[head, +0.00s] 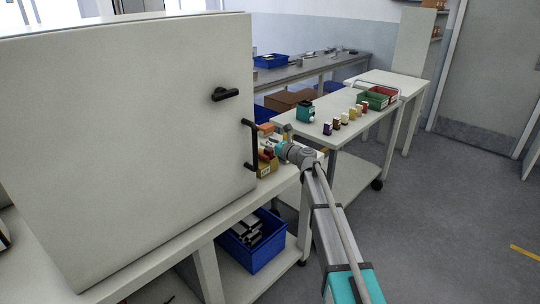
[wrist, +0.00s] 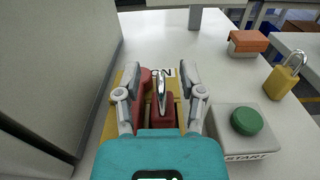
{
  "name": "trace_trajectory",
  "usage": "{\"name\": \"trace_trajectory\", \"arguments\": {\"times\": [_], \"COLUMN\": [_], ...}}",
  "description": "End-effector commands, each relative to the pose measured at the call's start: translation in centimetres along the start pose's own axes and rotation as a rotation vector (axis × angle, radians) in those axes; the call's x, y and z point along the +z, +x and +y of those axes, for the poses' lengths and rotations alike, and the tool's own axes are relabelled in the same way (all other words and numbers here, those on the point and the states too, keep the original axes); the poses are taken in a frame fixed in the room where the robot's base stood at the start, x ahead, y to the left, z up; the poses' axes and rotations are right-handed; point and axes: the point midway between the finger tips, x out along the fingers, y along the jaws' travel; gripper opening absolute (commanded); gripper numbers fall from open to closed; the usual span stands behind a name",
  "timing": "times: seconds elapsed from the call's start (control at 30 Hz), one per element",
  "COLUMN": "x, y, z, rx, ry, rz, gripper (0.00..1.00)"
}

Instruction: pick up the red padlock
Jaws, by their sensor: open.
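The red padlock (wrist: 164,112), with a silver shackle, stands between the two fingers of my gripper (wrist: 160,76) in the wrist view. A rounded red part (wrist: 146,82) is just left of it, and both are over a yellow base (wrist: 131,76) with dark lettering on a white patch. My gripper is open, with one finger on each side of the padlock; I cannot tell whether either finger touches it. The teal gripper body hides the near part of the base. In the head view, my gripper is at the bench beside the large panel, and the padlock is hard to make out.
A grey box with a green START button (wrist: 246,121) stands close to the right finger. A brass padlock (wrist: 283,80) and an orange-topped block (wrist: 247,42) are farther right. A tall grey panel (head: 130,140) with black handles closes off the left side.

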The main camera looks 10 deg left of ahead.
Motion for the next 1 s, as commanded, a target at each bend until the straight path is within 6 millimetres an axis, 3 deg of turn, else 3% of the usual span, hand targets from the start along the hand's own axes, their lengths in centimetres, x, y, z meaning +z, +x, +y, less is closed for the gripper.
{"name": "trace_trajectory", "arguments": {"times": [0.2,0.5,1.0], "x": [0.00,0.00,0.03], "y": [-0.02,-0.01,0.01], "z": [0.00,0.01,0.04], "rx": [0.000,0.000,0.001], "ry": [0.000,0.000,0.000], "rz": [0.000,0.000,0.000], "gripper": [0.51,0.00,0.00]}}
